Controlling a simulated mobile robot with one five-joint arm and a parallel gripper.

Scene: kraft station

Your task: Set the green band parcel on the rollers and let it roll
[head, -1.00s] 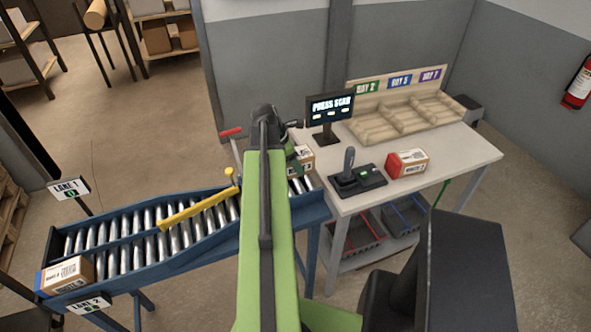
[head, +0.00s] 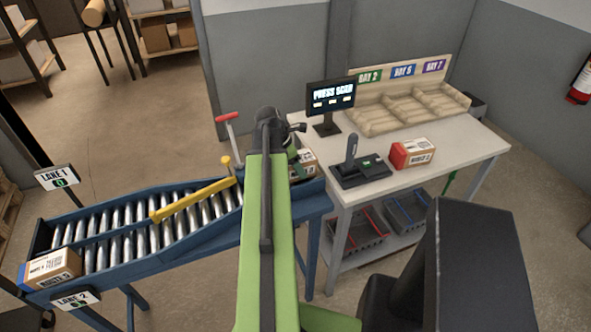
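A cardboard parcel with a white label (head: 304,163) shows at the right end of the roller conveyor (head: 105,222), beside my gripper (head: 292,158). A dark green part shows at the parcel's left, but I cannot tell whether it is the band. My green arm hides most of that side and the fingertips, so the grip is unclear. I cannot tell whether the parcel touches the rollers. A yellow diverter bar (head: 190,200) lies slantwise across the rollers. A red-handled lever (head: 228,117) stands behind the conveyor.
A blue-ended parcel (head: 55,268) sits at the conveyor's lower left end. The grey table (head: 470,150) bears a red-ended parcel (head: 412,154), a scanner stand (head: 360,170), a screen (head: 331,94) and a wooden sorting rack (head: 410,105). Crates (head: 357,232) stand below.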

